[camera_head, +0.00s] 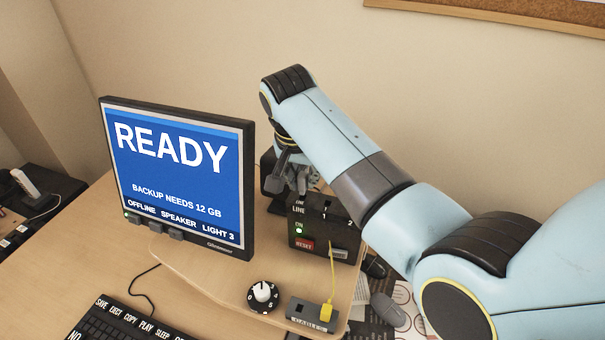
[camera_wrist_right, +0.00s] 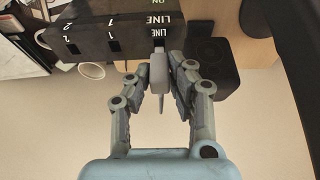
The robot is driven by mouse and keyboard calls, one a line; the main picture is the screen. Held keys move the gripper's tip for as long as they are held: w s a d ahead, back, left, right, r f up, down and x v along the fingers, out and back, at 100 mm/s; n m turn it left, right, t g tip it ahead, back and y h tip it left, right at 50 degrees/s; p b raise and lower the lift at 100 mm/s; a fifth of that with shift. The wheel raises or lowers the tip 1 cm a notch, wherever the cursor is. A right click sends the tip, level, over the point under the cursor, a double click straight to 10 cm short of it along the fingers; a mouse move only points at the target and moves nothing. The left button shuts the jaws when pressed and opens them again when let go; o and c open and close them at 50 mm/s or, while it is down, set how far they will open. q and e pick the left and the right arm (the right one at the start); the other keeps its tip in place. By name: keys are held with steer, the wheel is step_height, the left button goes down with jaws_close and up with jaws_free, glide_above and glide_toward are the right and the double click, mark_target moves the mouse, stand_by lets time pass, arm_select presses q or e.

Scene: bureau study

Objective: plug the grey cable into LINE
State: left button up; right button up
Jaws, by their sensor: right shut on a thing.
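My right gripper (camera_wrist_right: 158,85) is shut on the grey cable's plug (camera_wrist_right: 158,72), and a short length of grey cable trails back between the fingers. In the head view my right gripper (camera_head: 293,178) is at the upper left of the black box (camera_head: 320,240). The box also shows in the wrist view (camera_wrist_right: 95,38), with sockets marked LINE, 1 and 2. The plug points at the LINE socket (camera_wrist_right: 159,42), in line with it and very close; I cannot tell whether its tip is inside. My left gripper is not in view.
The monitor (camera_head: 175,175) stands left of the box and reads READY, OFFLINE. A dark speaker (camera_wrist_right: 217,68) is beside the box. The cable holder (camera_head: 303,312) has a yellow plug (camera_head: 326,312) in it. A round dial (camera_head: 263,293) and a keyboard (camera_head: 125,322) are in front.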

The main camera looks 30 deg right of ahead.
mark_target(302, 178)
stand_by(0.3)
steer(key=shift+f, duration=0.35)
stand_by(0.7)
steer(key=shift+f+b, duration=0.4)
steer(key=shift+f, duration=0.45)
stand_by(0.6)
steer(key=o, duration=0.9)
steer(key=v, duration=0.7)
steer(key=shift+r, duration=0.3)
steer(key=shift+s+f, duration=0.1)
